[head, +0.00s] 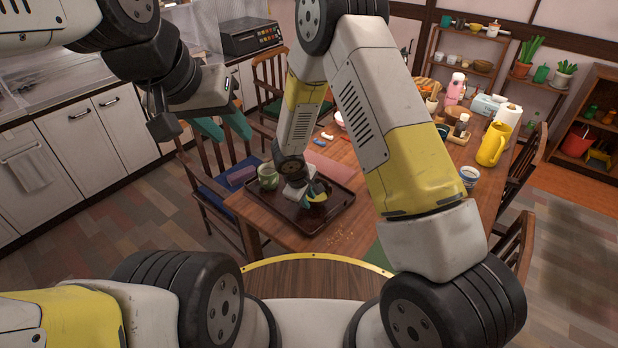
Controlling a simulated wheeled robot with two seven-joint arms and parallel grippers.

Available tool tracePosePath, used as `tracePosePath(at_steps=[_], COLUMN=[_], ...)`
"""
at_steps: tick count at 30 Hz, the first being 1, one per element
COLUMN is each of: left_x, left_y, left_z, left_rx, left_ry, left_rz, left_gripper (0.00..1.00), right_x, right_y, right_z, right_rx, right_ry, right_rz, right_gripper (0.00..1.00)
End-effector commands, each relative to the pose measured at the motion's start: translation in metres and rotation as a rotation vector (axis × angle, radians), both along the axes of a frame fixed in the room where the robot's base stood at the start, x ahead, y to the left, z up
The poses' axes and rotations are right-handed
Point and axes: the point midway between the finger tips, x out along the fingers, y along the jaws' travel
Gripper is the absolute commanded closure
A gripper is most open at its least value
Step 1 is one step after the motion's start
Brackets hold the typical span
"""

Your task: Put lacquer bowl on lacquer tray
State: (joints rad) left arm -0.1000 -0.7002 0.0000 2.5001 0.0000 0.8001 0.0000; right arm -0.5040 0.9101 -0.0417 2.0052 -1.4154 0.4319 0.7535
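The dark lacquer tray (335,222) lies on the near left end of the wooden table. My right gripper (313,196) points down just above the tray.
A green cup (268,176) stands at the tray's left side. A yellow pitcher (493,145), a paper roll (508,115), a pink bottle (455,88) and a small patterned cup (469,176) stand at the table's right. Chairs surround the table.

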Motion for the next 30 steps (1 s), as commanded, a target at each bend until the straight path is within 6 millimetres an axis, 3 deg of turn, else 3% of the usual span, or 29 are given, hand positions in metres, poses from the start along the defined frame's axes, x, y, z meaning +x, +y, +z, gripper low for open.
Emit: tracePosePath(at_steps=[10, 14, 24, 30], left_x=[0.000, 0.000, 0.000, 0.000], left_y=[0.000, 0.000, 0.000, 0.000], left_z=[0.000, 0.000, 0.000, 0.000], left_rx=[0.000, 0.000, 0.000, 0.000], left_ry=[0.000, 0.000, 0.000, 0.000], left_rz=[0.000, 0.000, 0.000, 0.000], left_gripper=[0.64, 0.64, 0.64, 0.64], right_x=[0.000, -0.002, -0.025, -0.035], right_y=[0.000, 0.003, 0.015, 0.020], right_z=[0.001, 0.011, 0.075, 0.103], right_rx=[0.000, 0.002, 0.003, 0.001], right_ry=[0.000, -0.003, -0.005, -0.003], right_rz=[0.000, -0.001, 0.000, 0.000], right_gripper=[0.69, 0.69, 0.69, 0.69])
